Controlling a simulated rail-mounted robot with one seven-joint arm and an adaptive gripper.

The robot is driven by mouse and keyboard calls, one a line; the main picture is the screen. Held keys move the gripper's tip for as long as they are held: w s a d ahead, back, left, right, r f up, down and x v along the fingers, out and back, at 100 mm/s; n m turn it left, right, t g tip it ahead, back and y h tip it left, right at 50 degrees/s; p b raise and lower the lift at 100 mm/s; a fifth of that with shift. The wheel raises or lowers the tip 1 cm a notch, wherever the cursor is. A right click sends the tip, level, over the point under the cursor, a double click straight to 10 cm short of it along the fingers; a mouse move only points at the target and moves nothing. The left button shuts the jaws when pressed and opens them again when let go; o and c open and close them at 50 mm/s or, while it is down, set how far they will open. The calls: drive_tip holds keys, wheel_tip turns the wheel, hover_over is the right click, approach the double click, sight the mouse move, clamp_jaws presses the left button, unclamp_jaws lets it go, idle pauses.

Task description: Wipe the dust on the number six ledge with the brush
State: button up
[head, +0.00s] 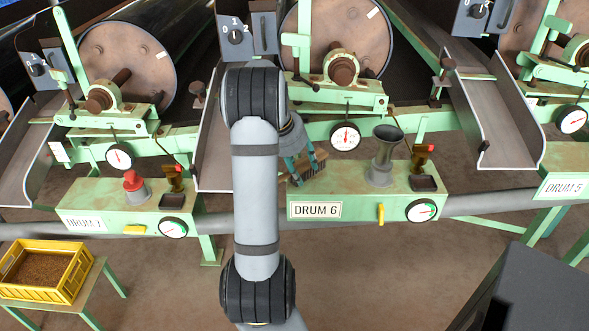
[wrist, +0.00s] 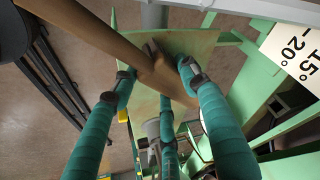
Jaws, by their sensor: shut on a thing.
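The green number six ledge (head: 345,187) is the top of the box with the DRUM 6 label (head: 315,210), right of my arm in the head view. My gripper (head: 303,163) is over the left end of this ledge, partly hidden behind my arm. It is shut on the brush (head: 314,172), whose dark bristles point down close to the ledge; I cannot tell whether they touch. In the wrist view, the teal fingers of my gripper (wrist: 155,80) close around the brown brush handle (wrist: 105,38), above a pale green surface (wrist: 200,45). I cannot make out the dust clearly.
A grey funnel (head: 384,155), a small dark cup with a red-tipped part (head: 424,170) and a gauge (head: 421,210) are on the right of the drum 6 box. A dial (head: 345,136) hangs behind the ledge. A yellow crate (head: 45,268) stands lower left.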

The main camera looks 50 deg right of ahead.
drive_tip(key=shift+s+d+f+b, duration=0.1)
drive_tip(key=shift+s+d, duration=0.5)
drive_tip(key=shift+s, duration=0.25)
drive_tip(key=shift+s+d+r+b, duration=0.1)
drive_tip(key=shift+s+d, duration=0.55)
drive_tip(key=shift+s, duration=0.25)
drive_tip(key=shift+s+d+f+b, duration=0.1)
drive_tip(key=shift+s+d, duration=0.5)
drive_tip(key=shift+s, duration=0.25)
drive_tip(key=shift+s+d, duration=0.9)
drive_tip(key=shift+s, duration=0.2)
drive_tip(key=shift+w+a+b, duration=0.35)
drive_tip(key=shift+w+a, duration=0.4)
drive_tip(key=shift+w, duration=0.25)
drive_tip(key=shift+w+a+b, duration=0.4)
drive_tip(key=shift+w+a, duration=0.35)
drive_tip(key=shift+w, duration=0.2)
drive_tip(key=shift+w+a+b, duration=0.35)
drive_tip(key=shift+w+a, duration=0.4)
drive_tip(key=shift+w, duration=0.25)
drive_tip(key=shift+w+a, duration=0.65)
drive_tip(key=shift+w, duration=0.2)
drive_tip(key=shift+w+a, duration=0.6)
drive_tip(key=shift+w, duration=0.25)
drive_tip(key=shift+r, duration=0.2)
drive_tip(key=shift+r, duration=0.1)
